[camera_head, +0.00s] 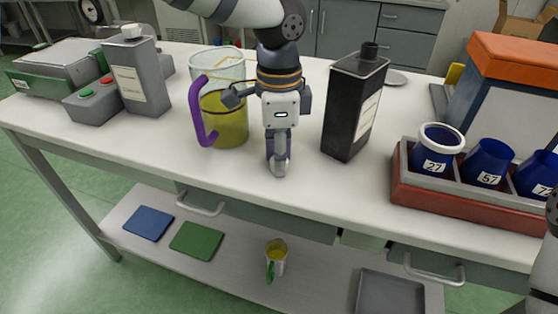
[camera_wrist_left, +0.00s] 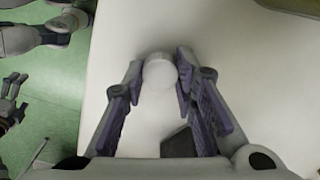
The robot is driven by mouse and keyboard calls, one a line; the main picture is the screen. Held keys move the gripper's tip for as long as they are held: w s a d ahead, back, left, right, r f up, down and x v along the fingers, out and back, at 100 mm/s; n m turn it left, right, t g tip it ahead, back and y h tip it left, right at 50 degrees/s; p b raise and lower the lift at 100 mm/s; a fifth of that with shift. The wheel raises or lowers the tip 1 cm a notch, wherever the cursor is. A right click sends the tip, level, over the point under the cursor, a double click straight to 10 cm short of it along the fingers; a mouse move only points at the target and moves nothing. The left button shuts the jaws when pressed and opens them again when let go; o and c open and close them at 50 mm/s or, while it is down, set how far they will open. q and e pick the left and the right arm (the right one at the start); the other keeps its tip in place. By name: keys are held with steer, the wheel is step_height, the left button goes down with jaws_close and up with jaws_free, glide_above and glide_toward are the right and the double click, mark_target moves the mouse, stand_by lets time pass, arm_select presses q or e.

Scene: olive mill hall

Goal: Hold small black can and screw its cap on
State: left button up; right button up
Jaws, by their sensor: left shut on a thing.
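The black can (camera_head: 352,108) stands upright on the white worktop, right of my left gripper. Its dark neck (camera_head: 370,50) shows at the top and no white cap sits on it. My left gripper (camera_head: 280,165) points down in front of the glass jug and is shut on a small round white thing, which looks like the cap (camera_wrist_left: 160,73). In the left wrist view, the cap sits between the fingertips (camera_wrist_left: 168,70); in the head view the fingers mostly hide it. The gripper is apart from the can. My right gripper does not show clearly.
The jug (camera_head: 231,72) with yellow liquid and a purple handle stands close left of my gripper. A grey can (camera_head: 140,85) with a white cap stands further left. A red rack (camera_head: 420,197) with numbered blue cups is at right. The worktop front middle is clear.

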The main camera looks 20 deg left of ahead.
arm_select(q)
steer(key=shift+r, duration=0.35)
step_height(320, 180, up, 3)
steer(key=shift+f, duration=0.15)
steer(key=s+d+r+p, duration=0.1)
steer(key=s+d+r, duration=0.1)
steer(key=s+r, duration=0.2)
steer(key=s+d+r, duration=0.2)
steer(key=s+r, duration=0.3)
steer(key=s, duration=0.4)
steer(key=shift+s+d+r+p, duration=0.15)
steer(key=shift+d+r+p, duration=0.15)
steer(key=shift+p, duration=0.1)
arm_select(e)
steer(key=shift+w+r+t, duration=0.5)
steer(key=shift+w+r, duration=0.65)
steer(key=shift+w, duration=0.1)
